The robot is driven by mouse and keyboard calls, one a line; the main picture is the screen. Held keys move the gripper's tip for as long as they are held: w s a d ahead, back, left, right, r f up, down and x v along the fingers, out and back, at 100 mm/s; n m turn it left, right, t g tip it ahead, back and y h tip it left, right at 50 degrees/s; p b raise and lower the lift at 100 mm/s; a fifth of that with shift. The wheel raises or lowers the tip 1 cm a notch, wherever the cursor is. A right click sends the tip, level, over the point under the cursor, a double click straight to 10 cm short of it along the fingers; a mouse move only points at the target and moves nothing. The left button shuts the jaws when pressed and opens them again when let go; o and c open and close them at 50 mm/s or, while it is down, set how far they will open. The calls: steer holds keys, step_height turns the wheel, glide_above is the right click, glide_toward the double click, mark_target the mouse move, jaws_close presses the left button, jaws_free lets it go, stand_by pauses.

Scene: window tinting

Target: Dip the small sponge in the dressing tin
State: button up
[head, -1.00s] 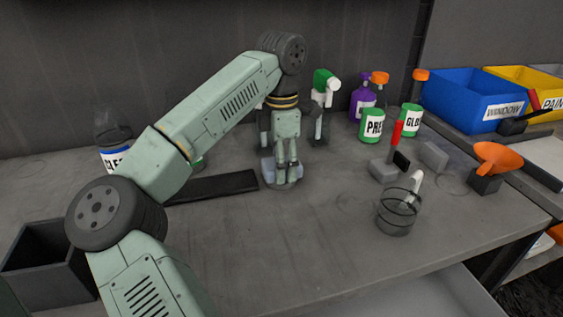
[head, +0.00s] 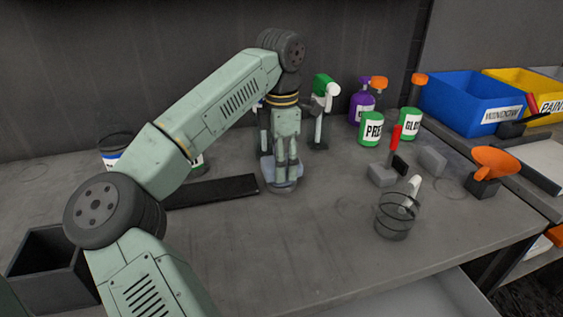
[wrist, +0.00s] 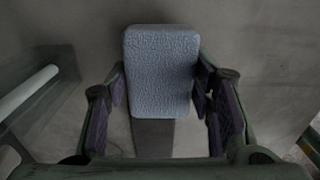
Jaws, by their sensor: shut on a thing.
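My gripper (head: 284,160) points down over the middle of the bench. It is shut on a small blue-grey sponge (wrist: 160,75), which sits between the fingers in the wrist view. In the head view the sponge (head: 269,172) shows only partly behind the fingers. A faint round rim (head: 283,188) shows around the fingertips and lower sponge; I cannot tell whether it is the dressing tin or whether the sponge touches anything inside.
A long black strip (head: 212,191) lies left of my gripper. A clear cup (head: 397,222) with a white-handled tool stands to the right. The front bench is clear.

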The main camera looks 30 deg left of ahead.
steer(key=shift+r+p, duration=1.8)
steer(key=shift+r, duration=0.85)
steer(key=shift+f, duration=0.1)
